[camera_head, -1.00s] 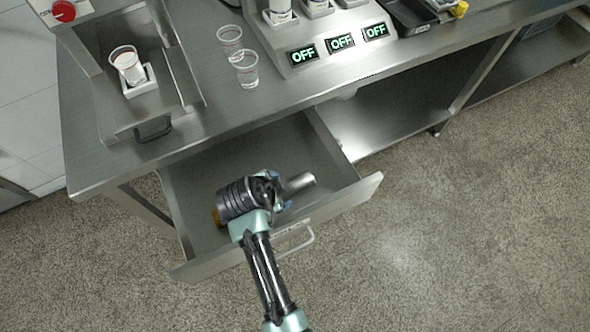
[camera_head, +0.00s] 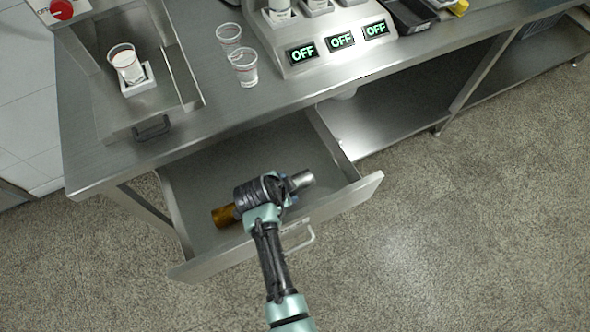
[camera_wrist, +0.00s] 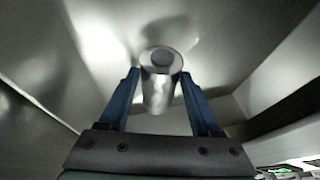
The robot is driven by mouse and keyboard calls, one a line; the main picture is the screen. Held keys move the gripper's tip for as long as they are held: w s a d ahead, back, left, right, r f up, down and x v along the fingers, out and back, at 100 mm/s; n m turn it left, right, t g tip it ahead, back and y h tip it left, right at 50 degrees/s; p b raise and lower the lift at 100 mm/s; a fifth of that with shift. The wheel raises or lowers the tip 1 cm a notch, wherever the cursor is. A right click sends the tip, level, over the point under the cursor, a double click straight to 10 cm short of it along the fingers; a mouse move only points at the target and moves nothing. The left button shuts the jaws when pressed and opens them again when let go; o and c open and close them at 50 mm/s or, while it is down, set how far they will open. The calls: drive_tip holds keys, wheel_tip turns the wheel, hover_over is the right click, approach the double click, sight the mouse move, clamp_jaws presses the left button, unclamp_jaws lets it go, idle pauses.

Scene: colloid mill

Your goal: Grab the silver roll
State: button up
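The silver roll (camera_head: 301,180) is in the open drawer (camera_head: 250,166), toward its right side; my arm hides part of it in the head view. In the wrist view the silver roll (camera_wrist: 160,80) stands out between the two blue fingers of my gripper (camera_wrist: 162,98). The fingers are spread on either side of it, with a visible gap on the right and a narrower one on the left. In the head view my gripper (camera_head: 287,187) is low in the drawer at the silver roll.
A brown-gold roll (camera_head: 224,215) lies in the drawer left of my arm. The drawer's front panel (camera_head: 345,200) and side walls stand around my gripper. The steel counter (camera_head: 190,139) above holds clear cups (camera_head: 245,70) and a machine with OFF displays (camera_head: 341,41).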

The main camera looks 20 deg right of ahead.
clamp_jaws()
drive_tip(key=shift+r, duration=0.1)
